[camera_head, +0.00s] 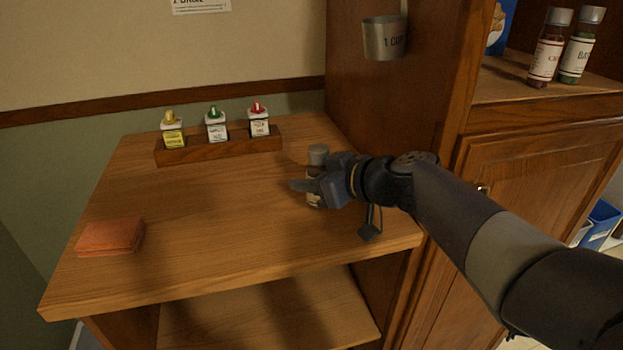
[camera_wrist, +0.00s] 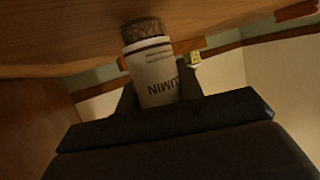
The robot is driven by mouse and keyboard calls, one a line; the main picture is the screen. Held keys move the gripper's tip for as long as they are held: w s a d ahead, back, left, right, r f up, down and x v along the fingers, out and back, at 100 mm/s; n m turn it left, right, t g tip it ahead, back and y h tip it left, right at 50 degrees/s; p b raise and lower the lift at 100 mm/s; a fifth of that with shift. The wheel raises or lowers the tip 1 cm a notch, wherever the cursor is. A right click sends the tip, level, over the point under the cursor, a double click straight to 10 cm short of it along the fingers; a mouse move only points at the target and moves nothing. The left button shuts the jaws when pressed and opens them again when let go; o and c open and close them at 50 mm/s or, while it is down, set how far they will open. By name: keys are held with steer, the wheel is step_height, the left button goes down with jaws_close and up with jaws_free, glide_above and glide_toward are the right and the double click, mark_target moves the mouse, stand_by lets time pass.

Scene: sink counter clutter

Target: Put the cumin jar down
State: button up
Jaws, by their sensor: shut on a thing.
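The cumin jar (camera_head: 317,155) is a small jar with a grey cap and a pale label. My gripper (camera_head: 312,188) is shut around its body, over the right part of the wooden counter top (camera_head: 200,210). In the wrist view the jar (camera_wrist: 155,72) appears upside down, with dark lettering on its white label, between the two fingers (camera_wrist: 158,100). The jar looks upright in the head view. Its base is partly hidden by my gripper, and I cannot tell whether it touches the counter.
A wooden rack (camera_head: 215,147) with several small bottles stands at the back of the counter. A folded orange cloth (camera_head: 110,237) lies at the left. A metal cup (camera_head: 385,40) hangs on the cabinet side (camera_head: 420,100) at right. The counter's middle is clear.

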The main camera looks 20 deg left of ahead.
steer(key=shift+f, duration=0.15)
steer(key=o, duration=1)
steer(key=shift+o, duration=0.2)
steer(key=shift+r, duration=0.25)
steer(key=v, duration=1.2)
steer(key=shift+o, duration=0.3)
